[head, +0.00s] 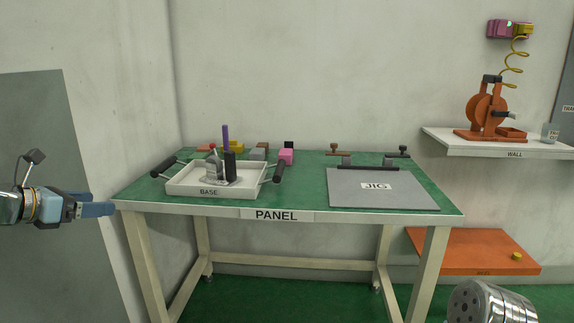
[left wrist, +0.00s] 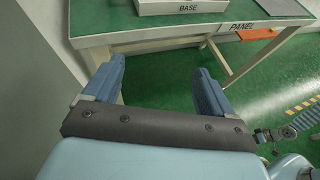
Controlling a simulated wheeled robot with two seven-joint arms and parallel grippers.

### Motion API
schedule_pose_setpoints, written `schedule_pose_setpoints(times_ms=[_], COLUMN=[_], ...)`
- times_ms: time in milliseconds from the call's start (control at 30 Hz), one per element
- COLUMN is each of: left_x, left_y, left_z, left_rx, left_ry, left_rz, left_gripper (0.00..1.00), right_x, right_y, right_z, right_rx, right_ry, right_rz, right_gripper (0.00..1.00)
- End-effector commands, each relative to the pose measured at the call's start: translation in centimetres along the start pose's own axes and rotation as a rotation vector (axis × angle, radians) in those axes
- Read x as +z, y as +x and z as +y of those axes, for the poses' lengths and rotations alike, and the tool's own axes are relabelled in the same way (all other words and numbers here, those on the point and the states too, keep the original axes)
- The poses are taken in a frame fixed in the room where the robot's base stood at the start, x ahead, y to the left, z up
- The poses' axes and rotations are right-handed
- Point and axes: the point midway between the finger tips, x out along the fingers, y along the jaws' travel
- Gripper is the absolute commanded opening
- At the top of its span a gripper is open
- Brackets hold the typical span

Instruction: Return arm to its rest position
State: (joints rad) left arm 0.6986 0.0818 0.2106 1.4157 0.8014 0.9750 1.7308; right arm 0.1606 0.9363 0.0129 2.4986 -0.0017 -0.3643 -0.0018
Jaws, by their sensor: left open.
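My left gripper (head: 98,210) is at the left of the head view, beside the left end of the green PANEL table (head: 300,176). In the left wrist view its two blue fingers (left wrist: 160,88) are spread apart with nothing between them, and the table (left wrist: 105,18) lies beyond them. The fingers appear clear of the table edge. At the lower right of the head view a silver rounded part of my right arm (head: 491,302) shows; its gripper is out of sight.
On the table are the white BASE tray (head: 208,192) with parts in it and the grey JIG plate (head: 350,198). Several small blocks lie behind the tray. A white WALL shelf (head: 490,148) and an orange shelf (head: 460,252) are at right. Floor in front is clear.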

Motion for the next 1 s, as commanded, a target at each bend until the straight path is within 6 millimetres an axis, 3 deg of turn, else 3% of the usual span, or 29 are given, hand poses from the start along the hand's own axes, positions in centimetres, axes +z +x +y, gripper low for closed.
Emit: schedule_pose_setpoints(times_ms=[367,567,633,767,900,1000], left_x=[-6.5,-13.2,-16.3,-24.1,-33.7,-40.1], left_y=[5.7,10.8,12.9,17.5,21.1,22.0], left_z=[-0.3,-1.9,-3.0,-7.2,-14.3,-20.5], left_rx=[-0.023,-0.071,-0.103,-0.215,-0.416,-0.598], left_ry=[0.111,0.253,0.328,0.544,0.883,1.165], left_rz=[0.112,0.225,0.275,0.386,0.48,0.491], left_gripper=[0.85,0.85,0.85,0.85,0.85,0.85], right_x=[0.1,0.1,0.1,0.1,0.1,0.1], right_y=[0.0,0.0,0.0,-0.1,-0.1,-0.2], right_z=[0.0,0.0,0.0,-0.1,-0.1,-0.1], right_rx=[0.0,0.0,0.0,0.0,-0.001,-0.001], right_ry=[0.0,0.0,0.0,0.0,0.0,0.0], right_rz=[-0.001,-0.002,-0.002,-0.002,-0.002,-0.002], right_gripper=[0.0,0.0,0.0,0.0,0.0,0.0])
